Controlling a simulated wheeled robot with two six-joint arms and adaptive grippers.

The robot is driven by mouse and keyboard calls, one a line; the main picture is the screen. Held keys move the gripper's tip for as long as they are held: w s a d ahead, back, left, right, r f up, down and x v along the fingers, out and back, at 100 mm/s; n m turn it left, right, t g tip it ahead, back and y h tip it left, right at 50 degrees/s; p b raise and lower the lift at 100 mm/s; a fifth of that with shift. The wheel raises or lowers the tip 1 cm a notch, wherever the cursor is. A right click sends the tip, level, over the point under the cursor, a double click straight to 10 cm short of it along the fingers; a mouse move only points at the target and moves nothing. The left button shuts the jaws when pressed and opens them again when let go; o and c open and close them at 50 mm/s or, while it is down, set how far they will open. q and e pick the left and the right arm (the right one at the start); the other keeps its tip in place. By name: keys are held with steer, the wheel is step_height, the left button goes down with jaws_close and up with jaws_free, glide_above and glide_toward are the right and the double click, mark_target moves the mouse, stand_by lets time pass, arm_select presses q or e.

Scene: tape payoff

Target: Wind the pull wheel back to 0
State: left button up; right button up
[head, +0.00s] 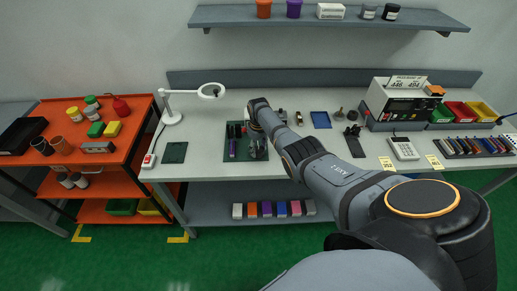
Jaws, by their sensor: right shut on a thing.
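A small dark device with black and purple parts (232,149) stands on a dark green mat (243,158) on the workbench, left of the bench's middle. My right arm reaches in from the lower right, and its gripper (254,126) points down at the back right of this device. The right gripper is shut on what appears to be the pull wheel. The wheel is mostly hidden by the gripper and wrist, and its marks are too small to read. My left gripper is not in view.
A white magnifier lamp (172,116) stands to the left, by a green pad (175,153). A blue tray (321,120), dark small parts (353,140) and a label machine (398,100) are to the right. An orange cart (131,150) adjoins the bench's left end.

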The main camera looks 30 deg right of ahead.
mark_target(258, 149)
steer(key=shift+w+r, duration=0.1)
stand_by(0.4)
steer(key=o, duration=1.1)
steer(key=shift+o, duration=0.2)
step_height(258, 149, up, 12)
